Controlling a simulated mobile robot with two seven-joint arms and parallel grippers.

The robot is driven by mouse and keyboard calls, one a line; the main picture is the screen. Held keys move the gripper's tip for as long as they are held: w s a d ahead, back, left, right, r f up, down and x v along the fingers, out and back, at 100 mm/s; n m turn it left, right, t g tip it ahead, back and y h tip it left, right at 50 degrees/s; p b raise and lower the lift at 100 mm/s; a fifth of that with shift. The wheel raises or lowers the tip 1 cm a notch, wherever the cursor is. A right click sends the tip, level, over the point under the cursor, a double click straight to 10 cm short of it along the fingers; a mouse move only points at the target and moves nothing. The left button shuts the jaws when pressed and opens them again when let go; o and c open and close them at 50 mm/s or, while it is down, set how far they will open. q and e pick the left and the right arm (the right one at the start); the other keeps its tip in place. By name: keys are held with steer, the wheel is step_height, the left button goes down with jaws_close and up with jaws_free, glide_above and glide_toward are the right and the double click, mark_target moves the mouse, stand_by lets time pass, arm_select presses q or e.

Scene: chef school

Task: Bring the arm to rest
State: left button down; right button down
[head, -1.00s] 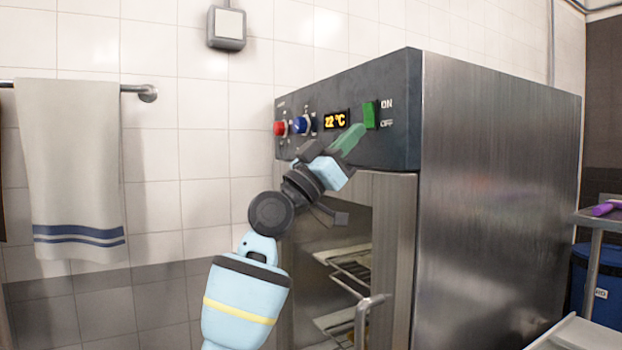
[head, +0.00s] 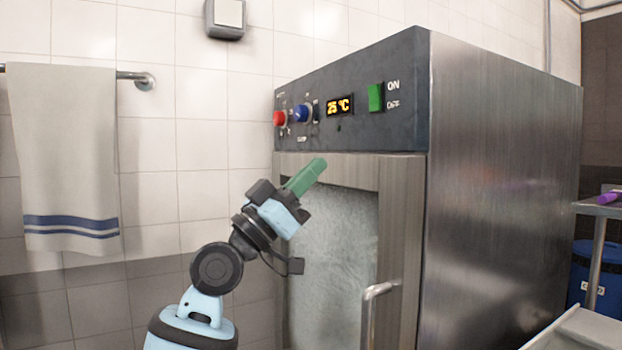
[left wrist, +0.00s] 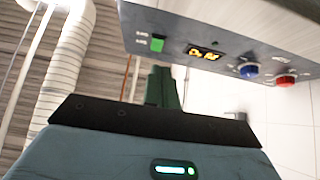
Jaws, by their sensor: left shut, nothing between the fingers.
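My left arm comes in from the bottom left in the head view. My left gripper (head: 318,168), with green fingers, is shut and empty in front of the oven (head: 505,190), below its control panel. In the left wrist view the shut green fingers (left wrist: 166,90) point toward the panel, apart from it. The panel has a red knob (head: 280,118), a blue knob (head: 302,113), a display (head: 340,105) reading about 25 °C and a green switch (head: 376,97) beside ON and OFF labels. My right gripper is not in view.
The oven door, with a metal handle (head: 371,300), is closed and its window is hazy. A towel (head: 65,150) hangs on a rail at the left. A metal table (head: 603,209) with a purple item (head: 608,197) and a blue bin (head: 598,275) are at the right.

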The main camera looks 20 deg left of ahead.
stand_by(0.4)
